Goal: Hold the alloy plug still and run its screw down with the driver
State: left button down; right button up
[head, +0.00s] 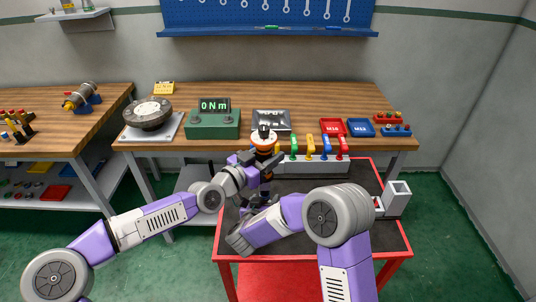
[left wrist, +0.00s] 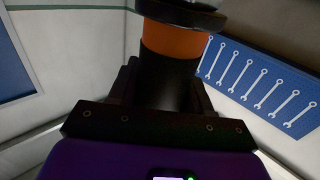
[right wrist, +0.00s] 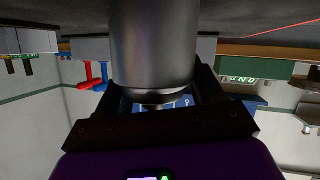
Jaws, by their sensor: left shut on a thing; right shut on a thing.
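The driver has a black cap and an orange band (head: 264,139) in the head view. It stands about upright in my left gripper (head: 262,163). In the left wrist view its black body below the orange band (left wrist: 172,40) sits between the fingers. My right gripper (right wrist: 162,112) is shut on a smooth grey metal cylinder (right wrist: 153,45), seemingly the alloy plug, in the right wrist view. In the head view my right arm and the left gripper hide most of the plug. The screw and the driver's tip cannot be made out.
A dark-topped red cart (head: 310,248) stands before the wooden bench (head: 220,93). A grey block with several coloured levers (head: 318,165) lies behind the grippers. A grey fixture (head: 397,198) is at the cart's right. A green box reading 0 Nm (head: 212,125) stands on the bench.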

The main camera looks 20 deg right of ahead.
aim_at(268, 139)
dwell(0.3)
pick_arm(q)
jog(key=shift+r, duration=2.65)
pick_arm(e)
jog(key=o, duration=1.4)
